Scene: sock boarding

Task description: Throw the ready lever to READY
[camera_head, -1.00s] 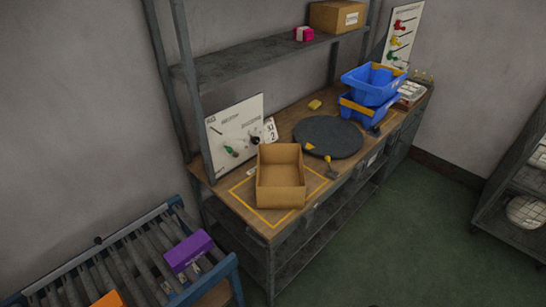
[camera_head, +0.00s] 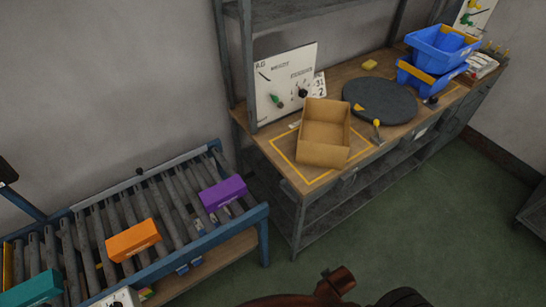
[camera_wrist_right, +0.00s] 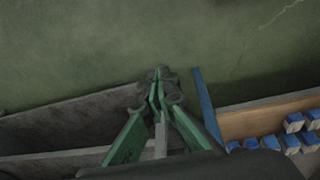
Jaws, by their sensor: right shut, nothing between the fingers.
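A white panel (camera_head: 284,85) stands at the back left of the workbench. It carries a short lever with a green grip (camera_head: 277,101), pointing down and right, and a black knob (camera_head: 302,93). Its lettering is too small to read, so I cannot tell whether this is the ready lever. My right gripper (camera_wrist_right: 160,85) shows in the right wrist view, its green fingers shut with nothing between them. It is over the floor, away from the panel. My left gripper is in neither view.
An open cardboard box (camera_head: 325,132) sits in the yellow outline on the bench (camera_head: 262,143). A dark round turntable (camera_head: 380,100) and blue bins (camera_head: 440,50) are to its right. A roller conveyor (camera_head: 85,225) at left holds purple (camera_head: 222,193), orange (camera_head: 134,241) and teal (camera_head: 36,288) boxes.

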